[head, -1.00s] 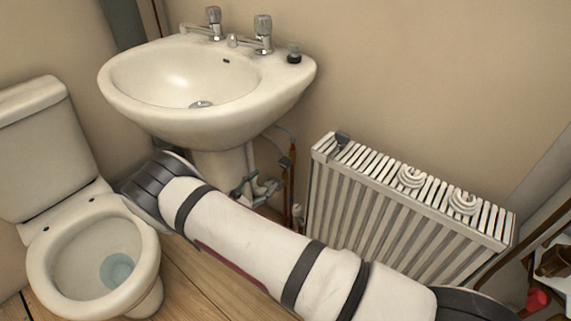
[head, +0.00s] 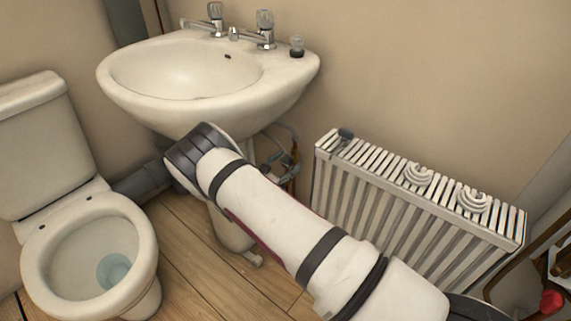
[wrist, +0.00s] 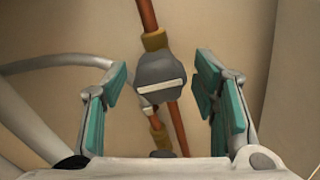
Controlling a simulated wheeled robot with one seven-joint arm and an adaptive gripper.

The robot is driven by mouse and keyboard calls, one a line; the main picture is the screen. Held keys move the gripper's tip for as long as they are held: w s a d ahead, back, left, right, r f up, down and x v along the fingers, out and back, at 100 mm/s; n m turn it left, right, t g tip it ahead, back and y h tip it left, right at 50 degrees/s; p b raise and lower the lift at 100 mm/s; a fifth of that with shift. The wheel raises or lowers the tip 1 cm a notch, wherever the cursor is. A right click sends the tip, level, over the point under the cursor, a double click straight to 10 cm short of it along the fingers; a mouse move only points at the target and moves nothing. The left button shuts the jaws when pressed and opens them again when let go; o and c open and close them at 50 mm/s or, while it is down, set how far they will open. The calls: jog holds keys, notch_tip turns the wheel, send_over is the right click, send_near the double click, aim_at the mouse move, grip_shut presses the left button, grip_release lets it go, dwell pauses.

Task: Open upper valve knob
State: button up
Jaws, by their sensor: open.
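A grey valve knob (wrist: 166,78) with a pale stripe across its face sits on a copper pipe (wrist: 147,14) in the wrist view. Brass-coloured fittings show above and below it. My gripper (wrist: 160,72) is open, with one teal-padded finger on each side of the knob and a visible gap on both sides. I cannot tell how deep the knob lies between the fingers. In the head view, pipes and dark valve parts (head: 280,162) show under the sink, right of my arm. My gripper is hidden there.
The white sink (head: 290,72) overhangs the pipe area. A white radiator (head: 400,210) stands at the right and a toilet (head: 95,265) at the left. A pale curved pipe (wrist: 40,120) runs at the left of the wrist view. Wooden floor (head: 195,225) is bare between toilet and pedestal.

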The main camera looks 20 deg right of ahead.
jog(key=c, duration=1.2)
jog(key=shift+o, duration=0.2)
jog(key=shift+n, duration=0.3)
jog(key=n+p, duration=0.1)
jog(key=n, duration=0.2)
jog(key=shift+n, duration=0.4)
jog(key=n, duration=0.4)
jog(key=shift+s+n+p, duration=0.1)
jog(key=shift+n+p, duration=0.2)
jog(key=shift+p, duration=0.05)
jog(key=n, duration=0.4)
jog(key=shift+p, duration=0.3)
jog(key=shift+n, duration=2.1)
